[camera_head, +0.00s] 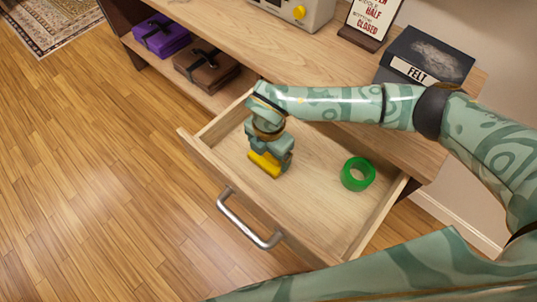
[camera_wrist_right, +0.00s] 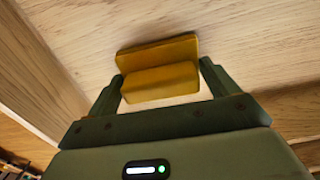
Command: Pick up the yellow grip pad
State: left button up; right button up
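The yellow grip pad (camera_head: 264,164) is at the drawer's floor, in the left half of the open drawer. In the right wrist view the pad (camera_wrist_right: 160,70) is a stepped yellow block with a raised front part. My right gripper (camera_head: 271,155) reaches down into the drawer over it. Its fingers (camera_wrist_right: 160,78) stand at the pad's two ends, with no clear gap, so it appears shut on the pad. I cannot tell whether the pad is clear of the drawer floor. My left gripper is not in view.
A green tape ring (camera_head: 358,174) lies in the drawer's right part. The wooden drawer (camera_head: 315,150) has low walls and a metal handle (camera_head: 247,221). The tabletop above holds a FELT box (camera_head: 425,60) and a sign (camera_head: 371,22). Purple (camera_head: 161,35) and brown (camera_head: 206,67) bundles lie on the shelf.

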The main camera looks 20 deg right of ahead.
jog(key=shift+c, duration=1.4)
jog(key=shift+r, duration=0.15)
notch_tip(320, 180, up, 4)
jog(key=p, duration=0.3)
jog(key=shift+s, duration=0.1)
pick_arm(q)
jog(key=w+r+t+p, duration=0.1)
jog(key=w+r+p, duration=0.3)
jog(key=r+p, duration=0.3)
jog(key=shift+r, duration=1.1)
pick_arm(e)
jog(key=s+d+r, duration=0.1)
jog(key=s+r, duration=0.7)
jog(key=s, duration=0.5)
jog(key=shift+s+d+r, duration=0.2)
jog(key=shift+s+r, duration=0.1)
jog(key=shift+s, duration=0.1)
